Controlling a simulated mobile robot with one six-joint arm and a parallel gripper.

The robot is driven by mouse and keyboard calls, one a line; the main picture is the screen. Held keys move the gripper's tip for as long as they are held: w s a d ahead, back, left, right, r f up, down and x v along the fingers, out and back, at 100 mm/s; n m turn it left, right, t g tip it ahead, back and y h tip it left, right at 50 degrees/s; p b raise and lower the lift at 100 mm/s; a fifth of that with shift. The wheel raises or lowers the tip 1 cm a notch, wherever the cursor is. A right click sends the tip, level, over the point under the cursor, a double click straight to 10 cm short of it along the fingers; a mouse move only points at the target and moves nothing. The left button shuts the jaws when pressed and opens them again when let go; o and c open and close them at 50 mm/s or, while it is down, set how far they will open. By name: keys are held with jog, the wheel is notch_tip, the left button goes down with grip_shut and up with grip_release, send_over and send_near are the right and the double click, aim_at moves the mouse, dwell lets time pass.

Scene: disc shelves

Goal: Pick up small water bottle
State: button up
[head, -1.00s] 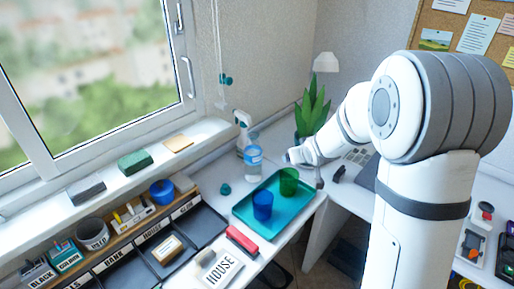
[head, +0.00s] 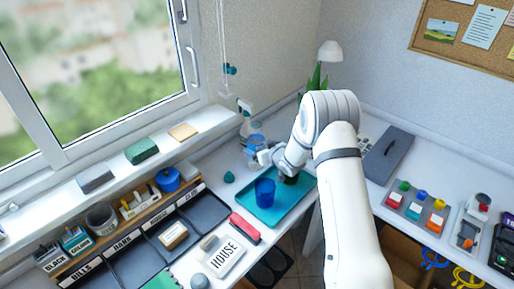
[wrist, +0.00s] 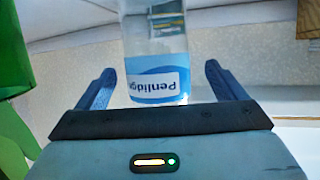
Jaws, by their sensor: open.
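The small water bottle (head: 254,146) is clear with a blue and white label and stands upright on the white desk near the window-side corner. Its lower part is partly hidden by my gripper (head: 266,157) in the head view. In the wrist view the bottle (wrist: 156,72) appears upside down, with its "Penlidge" label between the two fingers of my gripper (wrist: 158,75). The fingers are open, with a gap visible on each side of the bottle.
A teal tray (head: 293,203) holds a blue cup (head: 264,192) and a green cup mostly hidden under my arm; green also fills the left edge of the wrist view (wrist: 14,75). A spray bottle (head: 244,118) stands behind the bottle. A teal object (head: 229,177) lies nearby.

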jog(key=shift+p+x, duration=0.4)
jog(key=shift+x, duration=1.45)
jog(key=shift+w+d+r, duration=0.1)
jog(key=shift+c, duration=0.3)
jog(key=c, duration=1.4)
